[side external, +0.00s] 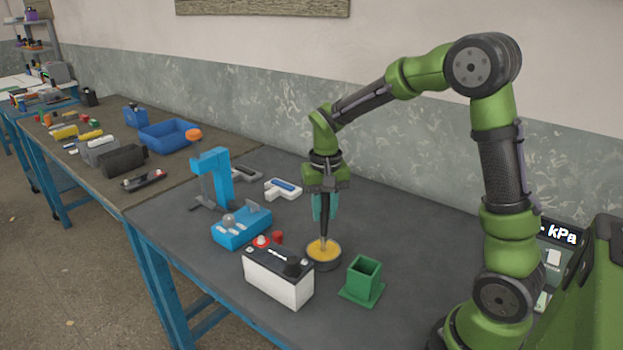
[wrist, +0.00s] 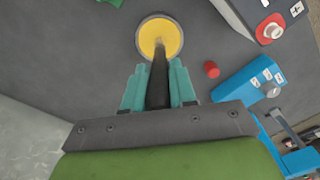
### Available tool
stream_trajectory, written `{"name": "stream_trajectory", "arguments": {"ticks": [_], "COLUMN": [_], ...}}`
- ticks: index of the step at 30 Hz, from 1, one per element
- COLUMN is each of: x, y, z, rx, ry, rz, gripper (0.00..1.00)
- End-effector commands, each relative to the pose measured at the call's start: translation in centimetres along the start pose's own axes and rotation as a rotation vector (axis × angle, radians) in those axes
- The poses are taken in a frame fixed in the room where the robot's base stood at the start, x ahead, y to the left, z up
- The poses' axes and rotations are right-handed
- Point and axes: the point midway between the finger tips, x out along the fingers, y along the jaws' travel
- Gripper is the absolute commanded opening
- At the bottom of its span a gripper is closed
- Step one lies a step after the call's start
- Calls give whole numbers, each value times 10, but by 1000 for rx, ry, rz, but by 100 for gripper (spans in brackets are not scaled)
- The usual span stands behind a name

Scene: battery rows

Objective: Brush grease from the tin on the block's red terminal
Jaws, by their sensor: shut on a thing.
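My gripper (side external: 326,206) is shut on a dark-handled brush (side external: 324,226) and holds it upright, bristles down, over the grease tin (side external: 337,262). In the wrist view the brush (wrist: 159,75) runs from between the teal fingers (wrist: 159,88) to the yellow grease (wrist: 152,30). The tip seems to touch the grease; how deep I cannot tell. The battery block (side external: 278,279), white with a dark top, stands just left of the tin. Its red terminal (side external: 262,240) has a pale post and also shows in the wrist view (wrist: 270,29).
A small red cap (side external: 278,237) stands behind the block. A green square holder (side external: 363,280) is right of the tin. A blue device (side external: 241,228) and a blue stand (side external: 214,176) are on the left. A white-and-blue item (side external: 283,189) lies behind. The table's right middle is clear.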

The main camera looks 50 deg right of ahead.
Motion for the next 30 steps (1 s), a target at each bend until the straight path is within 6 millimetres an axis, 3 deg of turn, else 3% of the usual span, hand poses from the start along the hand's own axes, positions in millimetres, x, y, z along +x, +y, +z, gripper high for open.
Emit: {"name": "stream_trajectory", "arguments": {"ticks": [7,30], "x": [-3,-65], "y": [1,0], "z": [0,0], "rx": [-1,-1], "ry": [-2,1], "rz": [3,1], "gripper": [0,0]}}
